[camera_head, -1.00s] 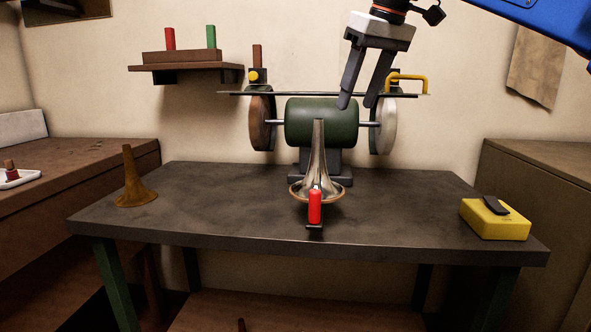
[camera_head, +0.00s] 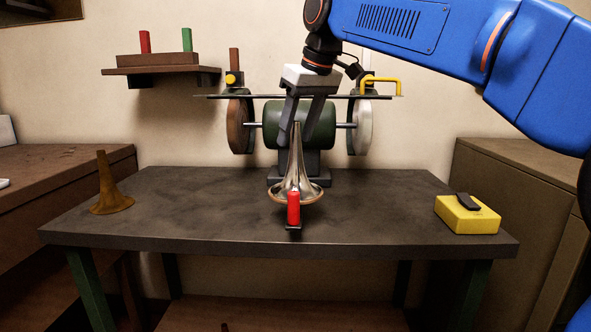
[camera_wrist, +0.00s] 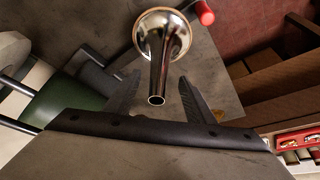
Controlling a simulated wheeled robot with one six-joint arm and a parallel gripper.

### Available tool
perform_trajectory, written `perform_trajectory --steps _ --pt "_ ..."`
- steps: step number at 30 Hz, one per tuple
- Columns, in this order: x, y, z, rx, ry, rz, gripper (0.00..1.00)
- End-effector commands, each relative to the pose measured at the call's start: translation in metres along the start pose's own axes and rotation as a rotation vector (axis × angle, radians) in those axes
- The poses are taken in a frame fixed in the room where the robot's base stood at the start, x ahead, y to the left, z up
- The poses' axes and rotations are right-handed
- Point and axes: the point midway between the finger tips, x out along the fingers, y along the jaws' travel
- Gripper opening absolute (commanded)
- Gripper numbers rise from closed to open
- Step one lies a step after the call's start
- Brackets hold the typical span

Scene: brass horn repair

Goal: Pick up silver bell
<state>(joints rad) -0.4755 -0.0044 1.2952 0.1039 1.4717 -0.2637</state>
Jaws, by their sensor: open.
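The silver bell (camera_head: 296,180) stands upright on the dark workbench (camera_head: 190,205), its flared mouth down and its narrow end up. My gripper (camera_head: 294,140) is open, pointing down at the top of the bell. In the wrist view the bell (camera_wrist: 160,50) shows with its narrow tube end between the two open fingers of my gripper (camera_wrist: 155,88), with space on either side. The flare lies farther away, beyond the fingertips.
A red handle (camera_head: 293,208) stands just in front of the bell. The green bench grinder (camera_head: 270,125) is close behind. A brown bell (camera_head: 107,190) stands at the left and a yellow box (camera_head: 467,214) lies at the right.

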Motion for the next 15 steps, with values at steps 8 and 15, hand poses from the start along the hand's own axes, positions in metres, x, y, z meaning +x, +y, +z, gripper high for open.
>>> perform_trajectory --steps 8,15 --pt "0.018 0.001 0.001 0.000 -0.001 0.000 0.49" --pt "0.050 0.002 0.002 0.000 -0.001 -0.001 0.49"
